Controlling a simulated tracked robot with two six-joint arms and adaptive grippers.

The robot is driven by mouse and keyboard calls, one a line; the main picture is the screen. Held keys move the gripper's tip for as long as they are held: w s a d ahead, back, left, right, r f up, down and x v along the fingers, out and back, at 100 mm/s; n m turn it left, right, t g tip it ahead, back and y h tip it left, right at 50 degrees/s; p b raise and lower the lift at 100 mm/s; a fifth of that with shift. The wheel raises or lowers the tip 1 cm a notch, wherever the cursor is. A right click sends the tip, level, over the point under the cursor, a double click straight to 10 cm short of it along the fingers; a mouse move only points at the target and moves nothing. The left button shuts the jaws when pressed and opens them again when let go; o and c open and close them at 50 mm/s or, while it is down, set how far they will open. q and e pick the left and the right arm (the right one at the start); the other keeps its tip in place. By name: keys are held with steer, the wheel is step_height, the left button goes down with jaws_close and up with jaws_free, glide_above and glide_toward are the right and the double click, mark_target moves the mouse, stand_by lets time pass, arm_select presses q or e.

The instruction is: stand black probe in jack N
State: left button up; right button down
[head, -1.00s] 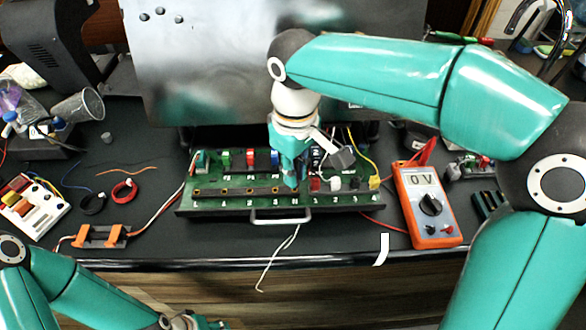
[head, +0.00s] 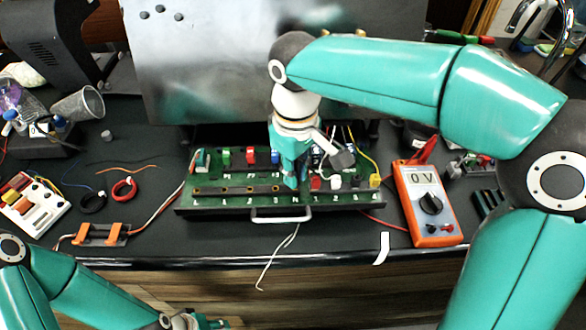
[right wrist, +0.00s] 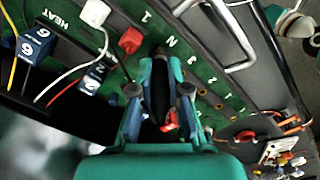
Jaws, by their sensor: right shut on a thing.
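My right gripper (head: 290,182) is over the middle of the green board (head: 225,207), near the label N (head: 296,199). In the right wrist view the right gripper (right wrist: 160,92) is shut on the black probe (right wrist: 159,75). The probe's far end points toward the label N (right wrist: 174,41). Jack N and the probe's tip are hidden, so I cannot tell whether the tip is in the jack. The left gripper (head: 192,321) is at the bottom edge, partly cut off, its jaws unclear.
An orange multimeter (head: 427,203) reading 0 V stands right of the board. A metal handle (head: 281,219) is on the board's front. Red (right wrist: 130,40) and white blocks sit close to the gripper. An orange holder (head: 101,235) and wire coils lie at left.

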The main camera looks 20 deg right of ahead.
steer(key=shift+f, duration=0.45)
stand_by(1.1)
steer(key=c, duration=1.1)
jaws_free()
steer(key=shift+r, duration=0.15)
step_height(320, 180, up, 12)
steer(key=shift+f, duration=0.2)
